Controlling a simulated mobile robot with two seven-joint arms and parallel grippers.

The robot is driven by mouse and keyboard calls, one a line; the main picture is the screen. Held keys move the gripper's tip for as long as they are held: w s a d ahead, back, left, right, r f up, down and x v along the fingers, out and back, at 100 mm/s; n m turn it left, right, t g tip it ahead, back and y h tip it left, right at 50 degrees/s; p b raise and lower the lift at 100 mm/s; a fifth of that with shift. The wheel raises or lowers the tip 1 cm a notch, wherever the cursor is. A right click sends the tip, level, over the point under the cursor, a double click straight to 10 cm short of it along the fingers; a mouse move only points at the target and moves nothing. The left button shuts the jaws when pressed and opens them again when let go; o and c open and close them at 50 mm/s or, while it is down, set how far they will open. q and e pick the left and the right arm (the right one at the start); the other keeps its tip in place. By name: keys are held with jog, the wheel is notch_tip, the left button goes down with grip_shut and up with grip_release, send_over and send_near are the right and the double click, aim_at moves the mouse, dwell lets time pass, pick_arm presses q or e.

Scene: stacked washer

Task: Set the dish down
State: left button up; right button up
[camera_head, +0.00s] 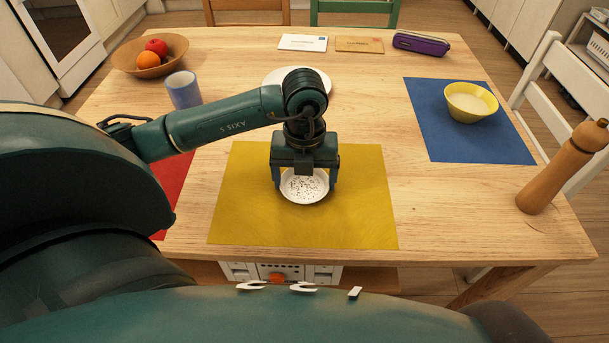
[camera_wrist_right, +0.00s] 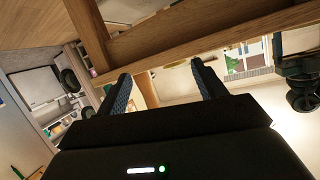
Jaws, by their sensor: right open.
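A small white dish (camera_head: 304,190) with dark specks inside is over the yellow mat (camera_head: 240,205) near the front middle of the table. I cannot tell whether the dish's underside touches the mat. My right gripper (camera_wrist_right: 160,74) shows in the right wrist view, open with nothing between its fingers, near wooden table framing (camera_wrist_right: 180,38).
A blue mat (camera_head: 440,135) with a yellow bowl (camera_head: 470,102) lies right. A pepper mill (camera_head: 560,170) stands at the right edge. A white plate (camera_head: 272,80), blue cup (camera_head: 183,92) and fruit bowl (camera_head: 170,65) are behind. A red mat (camera_head: 172,190) lies left. The yellow mat's front is clear.

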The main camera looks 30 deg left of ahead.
aim_at(305, 186)
pick_arm(q)
jog(key=shift+o, duration=1.4)
pick_arm(e)
jog(key=shift+s, duration=0.15)
pick_arm(q)
jog(key=shift+r, duration=0.15)
jog(key=shift+r, duration=0.3)
notch_tip(305, 186, up, 12)
jog(key=p, duration=0.1)
jog(key=shift+f+p, duration=0.25)
jog(key=shift+p, duration=0.15)
pick_arm(e)
jog(key=shift+w+a+f+g, duration=0.3)
jog(key=shift+a+g, duration=0.1)
jog(key=shift+a, duration=0.05)
jog(key=shift+r, duration=0.1)
